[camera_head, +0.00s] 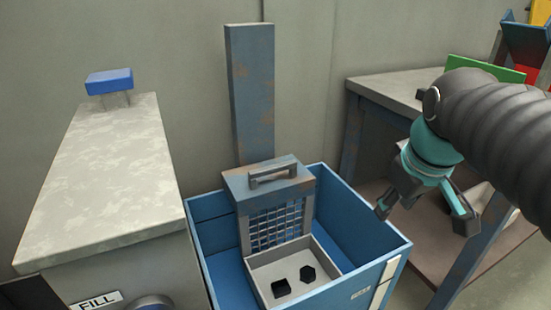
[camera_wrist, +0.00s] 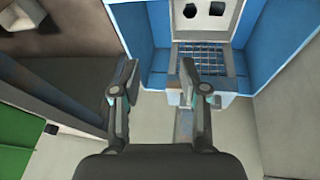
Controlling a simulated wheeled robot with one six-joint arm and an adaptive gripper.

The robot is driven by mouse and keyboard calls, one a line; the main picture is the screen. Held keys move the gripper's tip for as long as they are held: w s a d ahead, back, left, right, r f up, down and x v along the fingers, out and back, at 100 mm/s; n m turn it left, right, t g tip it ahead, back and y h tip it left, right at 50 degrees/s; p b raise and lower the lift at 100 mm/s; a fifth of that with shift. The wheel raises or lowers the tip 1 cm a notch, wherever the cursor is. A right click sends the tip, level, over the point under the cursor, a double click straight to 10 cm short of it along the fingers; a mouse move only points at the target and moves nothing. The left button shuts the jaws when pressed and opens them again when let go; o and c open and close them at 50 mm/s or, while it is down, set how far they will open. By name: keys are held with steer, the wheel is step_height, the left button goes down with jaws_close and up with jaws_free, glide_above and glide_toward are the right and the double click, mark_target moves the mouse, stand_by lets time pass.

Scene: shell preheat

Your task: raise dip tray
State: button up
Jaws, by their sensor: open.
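The dip tray (camera_head: 262,277) is a shallow grey tray with a wire-grid back, inside a blue tank (camera_head: 372,278). Two black pieces (camera_head: 307,273) lie in it. Above the grid is a worn blue-grey block with a grey bar handle (camera_head: 273,174). In the wrist view the tray (camera_wrist: 185,18) and its grid (camera_wrist: 203,58) show at the top, and a finger partly hides the block area. My gripper (camera_head: 424,220) is open and empty, to the right of the handle and apart from it. Its two spread fingers also show in the wrist view (camera_wrist: 159,68).
A tall blue-grey post (camera_head: 252,95) stands behind the tray. A table (camera_head: 385,88) with a lower shelf is at right, behind my arm.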

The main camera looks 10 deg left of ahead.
steer(key=w+a+r+n+g, duration=0.1)
steer(key=w+a+r+n, duration=0.4)
steer(key=w, duration=0.3)
steer(key=n+g+p, duration=0.2)
steer(key=n+g, duration=0.1)
steer(key=n, duration=1.1)
glide_above(274, 166)
steer(key=f, duration=0.2)
steer(key=shift+h, duration=0.3)
step_height(274, 166, down, 12)
steer(key=b, duration=0.3)
steer(key=shift+s+a+f+b, duration=0.1)
steer(key=shift+f+b, duration=0.1)
steer(key=shift+b, duration=0.1)
jaws_close()
